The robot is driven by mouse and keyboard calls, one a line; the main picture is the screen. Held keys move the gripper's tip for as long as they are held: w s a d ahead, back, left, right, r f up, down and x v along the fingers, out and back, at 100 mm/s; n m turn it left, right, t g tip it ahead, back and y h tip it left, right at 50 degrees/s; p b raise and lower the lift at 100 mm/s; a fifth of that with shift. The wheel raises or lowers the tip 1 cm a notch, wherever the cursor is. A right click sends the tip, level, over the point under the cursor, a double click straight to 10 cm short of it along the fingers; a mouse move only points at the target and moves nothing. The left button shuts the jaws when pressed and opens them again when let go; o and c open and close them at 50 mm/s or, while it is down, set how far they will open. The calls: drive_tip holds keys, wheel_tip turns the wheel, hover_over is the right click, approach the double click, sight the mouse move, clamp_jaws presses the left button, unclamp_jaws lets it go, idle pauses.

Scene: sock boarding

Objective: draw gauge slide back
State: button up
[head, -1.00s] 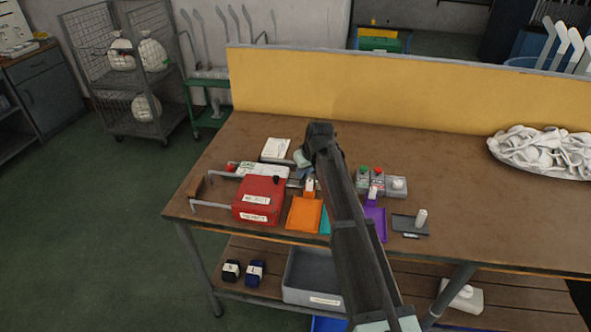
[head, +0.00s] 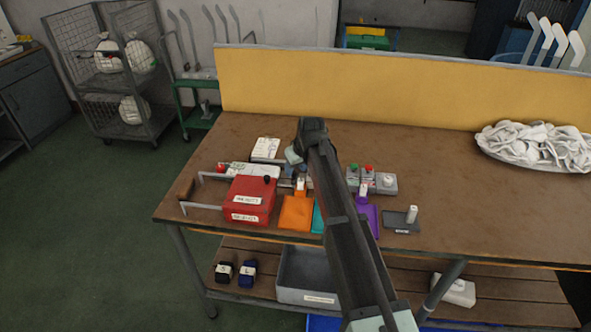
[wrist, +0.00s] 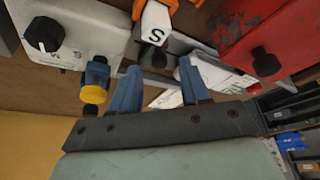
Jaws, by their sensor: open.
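My gripper (wrist: 160,88) is open, with two blue fingers apart and nothing clearly held between them. In the wrist view a white block marked S (wrist: 155,24), set in an orange holder, stands beyond the fingers. A dark knob (wrist: 154,56) on a grey part lies just past the gap between the fingertips; I cannot tell for sure that this is the gauge slide. In the head view my arm hides most of this spot, behind the orange plate (head: 296,214) and beside the red box (head: 249,200).
A white unit with a black dial (wrist: 45,34) and a yellow-and-blue knob (wrist: 95,76) are close to the fingers. A purple tray (head: 366,217) and grey button boxes (head: 385,183) stand right of my arm.

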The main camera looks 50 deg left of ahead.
drive_tip(key=v, duration=1.2)
drive_tip(key=shift+r, duration=0.2)
